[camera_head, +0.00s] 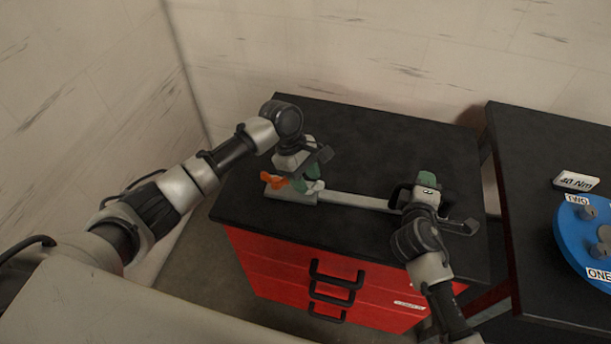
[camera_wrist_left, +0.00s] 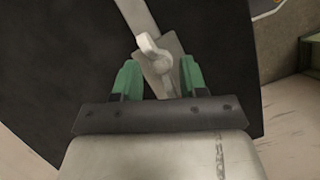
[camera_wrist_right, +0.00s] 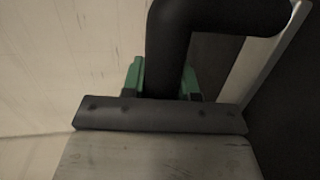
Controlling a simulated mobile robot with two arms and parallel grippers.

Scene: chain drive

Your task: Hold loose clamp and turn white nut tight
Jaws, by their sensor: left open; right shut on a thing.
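The white nut (camera_wrist_left: 158,60) has two wings and sits on a grey metal block (camera_wrist_left: 172,48) in the left wrist view. My left gripper (camera_wrist_left: 160,82) is open, its green fingers on either side of the nut and apart from it. In the head view my left gripper (camera_head: 306,178) is low over the bar's left end. The clamp's pale bar (camera_head: 355,201) runs right to a black handle (camera_wrist_right: 168,45). My right gripper (camera_wrist_right: 165,82) is shut on that handle. In the head view my right gripper (camera_head: 420,190) hides part of it.
An orange part (camera_head: 272,180) is beside the bar's left end. The bar lies along the black top (camera_head: 335,125) of a red drawer cabinet (camera_head: 285,270). To the right, another black table (camera_head: 535,150) holds a blue disc (camera_head: 575,222) and a "40 Nm" sign (camera_head: 576,181).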

